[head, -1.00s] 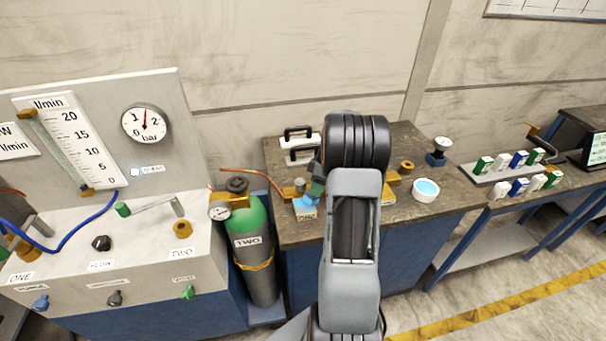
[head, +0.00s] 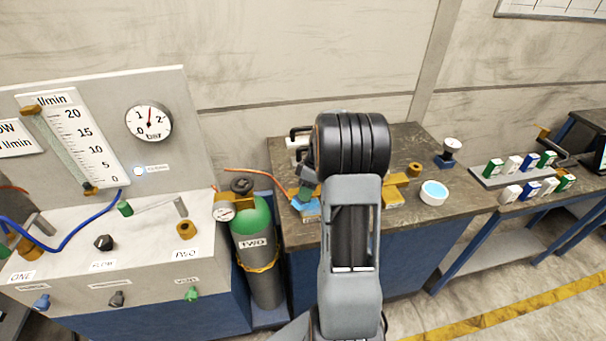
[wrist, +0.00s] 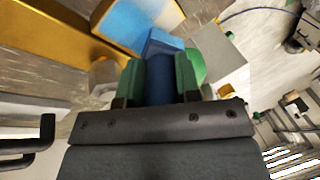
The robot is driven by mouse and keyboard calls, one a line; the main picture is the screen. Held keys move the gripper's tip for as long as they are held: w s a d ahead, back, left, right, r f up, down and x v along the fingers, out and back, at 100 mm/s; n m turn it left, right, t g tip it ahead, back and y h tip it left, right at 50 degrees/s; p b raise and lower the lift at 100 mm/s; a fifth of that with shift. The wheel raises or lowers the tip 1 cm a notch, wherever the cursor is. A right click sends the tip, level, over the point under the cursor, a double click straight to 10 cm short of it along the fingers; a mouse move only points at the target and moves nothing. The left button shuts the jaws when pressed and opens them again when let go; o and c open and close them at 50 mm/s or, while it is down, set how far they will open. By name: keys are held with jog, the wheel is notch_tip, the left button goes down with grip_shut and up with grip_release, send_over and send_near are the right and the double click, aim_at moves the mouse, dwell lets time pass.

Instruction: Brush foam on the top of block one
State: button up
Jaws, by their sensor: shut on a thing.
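My gripper (wrist: 160,80) shows green fingers in the wrist view, shut on a blue handle (wrist: 163,70), which I take to be the brush. The brush's far end meets or hides part of a blue and white patch (wrist: 137,20) beside a long yellow bar. In the head view a blue labelled block (head: 307,209) with brass fittings sits on the dark bench top, left of my arm, and the gripper is close above it. Whether the brush touches it, and whether foam is on it, I cannot tell. A white bowl with light blue contents (head: 434,192) stands right of my arm.
A second brass-topped block (head: 394,198) is partly behind my arm. A green-topped cylinder (head: 253,230) marked TWO and the gauge panel (head: 95,130) stand left.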

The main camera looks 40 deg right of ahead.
jog(key=shift+w+a, duration=0.15)
jog(key=shift+a, duration=0.25)
notch_tip(320, 180, up, 4)
jog(key=shift+d+f+p, duration=0.1)
jog(key=shift+f+p, duration=0.15)
jog(key=shift+p, duration=0.75)
jog(key=shift+r+p, duration=0.5)
jog(key=shift+r, duration=0.25)
jog(key=shift+r+p, duration=1)
jog(key=shift+r, duration=0.55)
jog(key=shift+f, duration=0.15)
jog(key=shift+s+a+f+b, duration=0.2)
jog(key=shift+s+b, duration=0.2)
jog(key=shift+s, duration=0.2)
jog(key=shift+s+a+f+b, duration=0.2)
jog(key=shift+s+b, duration=0.2)
jog(key=shift+s, duration=0.2)
jog(key=shift+s+d, duration=0.1)
